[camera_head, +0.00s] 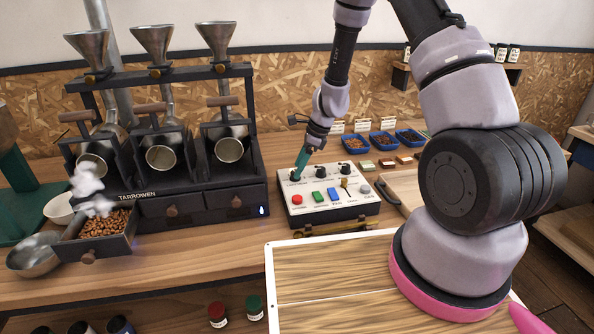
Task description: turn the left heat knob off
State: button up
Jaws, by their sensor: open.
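The control box (320,204) stands on the bench right of the roaster, with a light top panel and dark sides. Several black knobs line its back edge. The left heat knob (295,175) is at the panel's back left, partly covered by my gripper. My gripper (299,166) points down with its green fingers right at this knob. The fingers are open; at this size I cannot tell whether they touch the knob. The knob's pointer direction is too small to read.
Beside the left knob are a middle knob (321,171) and a right knob (345,169). The roaster (160,145) stands left, with a steaming bean drawer (98,240). Blue trays (382,139) lie behind right.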

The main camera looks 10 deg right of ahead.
jog(key=shift+x, duration=1.05)
grip_shut()
jog(key=shift+n, duration=0.3)
jog(key=n+g, duration=0.2)
jog(key=n, duration=0.3)
jog(key=shift+w, duration=0.2)
jog(key=n+g, duration=0.1)
jog(key=n, duration=0.2)
jog(key=n+g+h, duration=0.1)
jog(key=n, duration=0.2)
jog(key=shift+w+h, duration=0.1)
jog(key=shift+h, duration=0.2)
jog(key=shift+n, duration=0.3)
